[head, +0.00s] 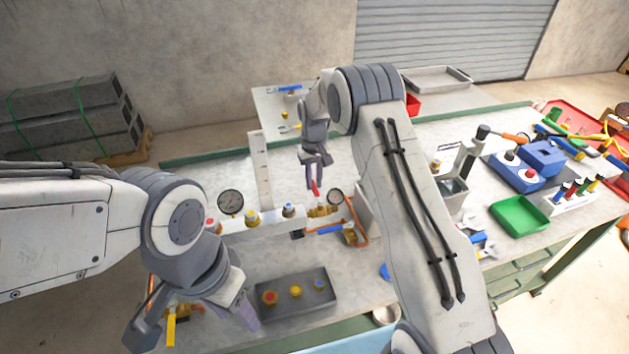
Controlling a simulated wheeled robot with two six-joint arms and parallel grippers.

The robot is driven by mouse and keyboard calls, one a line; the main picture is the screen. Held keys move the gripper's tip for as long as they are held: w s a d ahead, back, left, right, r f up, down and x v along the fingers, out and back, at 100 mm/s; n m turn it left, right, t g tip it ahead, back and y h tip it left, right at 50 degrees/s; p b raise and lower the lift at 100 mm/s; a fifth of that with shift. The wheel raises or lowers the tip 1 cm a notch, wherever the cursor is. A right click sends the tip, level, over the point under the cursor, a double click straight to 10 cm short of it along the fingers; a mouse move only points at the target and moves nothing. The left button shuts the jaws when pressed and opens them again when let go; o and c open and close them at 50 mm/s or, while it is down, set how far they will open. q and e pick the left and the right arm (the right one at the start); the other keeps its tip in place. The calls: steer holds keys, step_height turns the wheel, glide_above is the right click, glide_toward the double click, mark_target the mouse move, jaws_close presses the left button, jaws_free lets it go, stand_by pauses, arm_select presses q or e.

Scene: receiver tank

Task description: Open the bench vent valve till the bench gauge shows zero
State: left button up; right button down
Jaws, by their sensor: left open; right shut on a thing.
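My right gripper (314,181) reaches down over the bench and is shut on a small red lever (315,189). The red lever stands at a brass valve (320,211), probably the bench vent valve; the gripper hides part of it. A small round gauge (335,196) is just right of this valve. A larger round gauge (230,202) stands further left. I cannot tell which is the bench gauge, and neither needle can be read. My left gripper (197,322) is open at the lower left, away from the valve.
A blue-handled valve (331,229) with copper pipe is just in front. A dark tray (293,293) with coloured caps lies nearer. A green tray (520,215), a blue box (541,156) and a rack of coloured tools (571,198) stand right.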

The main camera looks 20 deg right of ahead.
mark_target(314, 186)
steer(key=shift+a+r, duration=0.1)
steer(key=c, duration=0.8)
jaws_free()
step_height(314, 186, up, 10)
steer(key=shift+r+b, duration=0.2)
steer(key=shift+b, duration=1.05)
